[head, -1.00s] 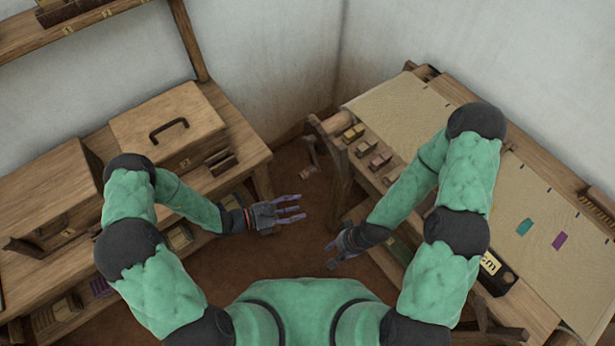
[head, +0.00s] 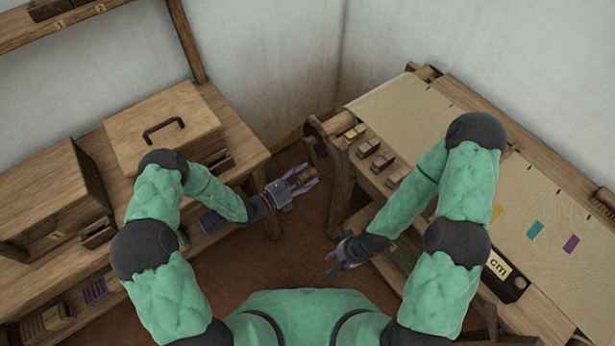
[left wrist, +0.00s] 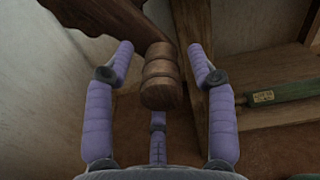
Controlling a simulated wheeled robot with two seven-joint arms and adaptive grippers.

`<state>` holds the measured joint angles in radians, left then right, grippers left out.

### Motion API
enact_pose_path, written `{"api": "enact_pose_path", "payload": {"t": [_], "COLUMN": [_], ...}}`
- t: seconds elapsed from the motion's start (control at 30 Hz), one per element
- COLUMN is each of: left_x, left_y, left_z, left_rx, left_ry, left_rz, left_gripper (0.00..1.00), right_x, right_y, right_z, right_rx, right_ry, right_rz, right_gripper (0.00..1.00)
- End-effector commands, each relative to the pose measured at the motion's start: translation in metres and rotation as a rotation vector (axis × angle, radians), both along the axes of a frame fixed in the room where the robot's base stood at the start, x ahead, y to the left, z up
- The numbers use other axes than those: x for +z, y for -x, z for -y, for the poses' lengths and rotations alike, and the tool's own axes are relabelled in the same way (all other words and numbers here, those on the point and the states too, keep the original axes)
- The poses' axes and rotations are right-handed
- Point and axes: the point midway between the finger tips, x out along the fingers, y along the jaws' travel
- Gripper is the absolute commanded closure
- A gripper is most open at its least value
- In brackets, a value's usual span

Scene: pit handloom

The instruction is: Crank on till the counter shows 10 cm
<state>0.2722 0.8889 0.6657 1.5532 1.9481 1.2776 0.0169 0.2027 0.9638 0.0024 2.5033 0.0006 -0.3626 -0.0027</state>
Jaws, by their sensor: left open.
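The loom's wooden crank handle (head: 302,176) hangs near the loom's left end, below the roller end (head: 313,126). My left gripper (head: 305,177) is open around it. In the left wrist view, the ridged brown handle (left wrist: 161,76) lies between the spread purple fingers, with gaps at both sides. The dark counter box (head: 512,284) with its "cm" label (head: 499,265) is at the right of the loom. My right forearm covers part of that area and I cannot read a number. My right gripper (head: 340,252) hangs empty by the loom's front; its finger opening is unclear.
Pale cloth (head: 400,105) on the loom carries orange, teal and purple patches. Several small wooden blocks (head: 368,148) sit along the loom's edge. A bench at the left holds a lidded box (head: 165,125). Brown floor (head: 270,255) lies open between bench and loom.

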Motion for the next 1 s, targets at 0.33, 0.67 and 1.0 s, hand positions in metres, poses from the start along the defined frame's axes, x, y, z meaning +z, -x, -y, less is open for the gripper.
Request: {"api": "enact_pose_path", "payload": {"t": [0.33, 0.67, 1.0], "left_x": [0.0004, 0.0004, 0.0034], "left_y": [-0.0063, -0.0061, -0.0040], "left_z": [0.0092, 0.0088, 0.0103], "left_rx": [0.000, 0.000, 0.000], "left_ry": [0.000, 0.000, 0.018], "left_rz": [0.000, 0.000, -0.024], "left_gripper": [0.44, 1.00, 1.00], "right_x": [-0.0031, -0.0030, 0.0026], "right_y": [0.0000, 0.0000, 0.0000], "right_z": [0.0000, 0.0000, 0.0000], "right_rx": [0.000, 0.000, 0.000], "right_ry": [0.000, 0.000, 0.000], "right_rz": [0.000, 0.000, 0.000], "right_gripper": [0.60, 0.60, 0.60]}}
